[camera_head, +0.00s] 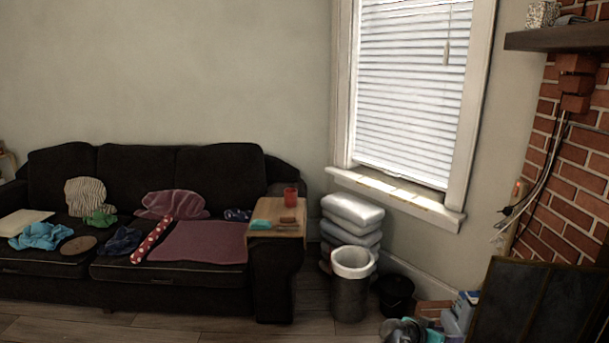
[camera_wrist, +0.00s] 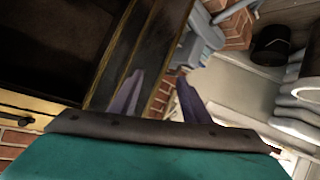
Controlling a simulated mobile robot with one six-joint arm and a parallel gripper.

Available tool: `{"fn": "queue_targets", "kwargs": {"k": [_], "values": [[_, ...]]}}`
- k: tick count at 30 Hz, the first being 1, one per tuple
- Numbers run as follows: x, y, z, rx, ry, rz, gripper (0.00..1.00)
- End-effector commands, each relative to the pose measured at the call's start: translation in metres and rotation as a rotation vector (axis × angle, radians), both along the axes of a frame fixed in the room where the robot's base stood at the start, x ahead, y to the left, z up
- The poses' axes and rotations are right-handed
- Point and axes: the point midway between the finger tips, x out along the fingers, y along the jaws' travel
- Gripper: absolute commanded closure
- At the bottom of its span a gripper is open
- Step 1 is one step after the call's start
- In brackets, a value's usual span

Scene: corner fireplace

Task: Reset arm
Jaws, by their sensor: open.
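My gripper (camera_wrist: 160,95) shows in the wrist view, its two dark fingers apart with nothing between them. Behind the fingers are a dark panel with a gold-coloured edge, grey-blue items and some red brick. The arm and gripper do not show in the head view.
A black sofa (camera_head: 180,272) with cloths stands at the left, a wooden tray (camera_head: 262,232) with a red cup (camera_head: 290,196) on its arm. A bin (camera_head: 349,298), stacked bags (camera_head: 352,212), a black bucket (camera_head: 396,294) and a dark panel (camera_head: 540,305) crowd the right. Some wood floor (camera_head: 190,325) is clear in front.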

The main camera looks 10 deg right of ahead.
Motion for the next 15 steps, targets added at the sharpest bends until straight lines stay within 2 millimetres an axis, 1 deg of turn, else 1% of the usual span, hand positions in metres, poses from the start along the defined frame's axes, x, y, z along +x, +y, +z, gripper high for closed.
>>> {"fn": "queue_targets", "kwargs": {"k": [1,5,6,8,9,11,15], "values": [[0.002,0.017,-0.016,0.029,0.029,0.02,0.57],[0.001,0.056,-0.057,0.103,0.104,0.063,0.57],[-0.001,0.068,-0.069,0.126,0.129,0.075,0.57],[-0.004,0.087,-0.087,0.161,0.167,0.095,0.57],[-0.008,0.099,-0.099,0.184,0.194,0.107,0.57],[-0.013,0.117,-0.117,0.219,0.235,0.127,0.57],[-0.032,0.16,-0.156,0.301,0.339,0.174,0.57]]}}
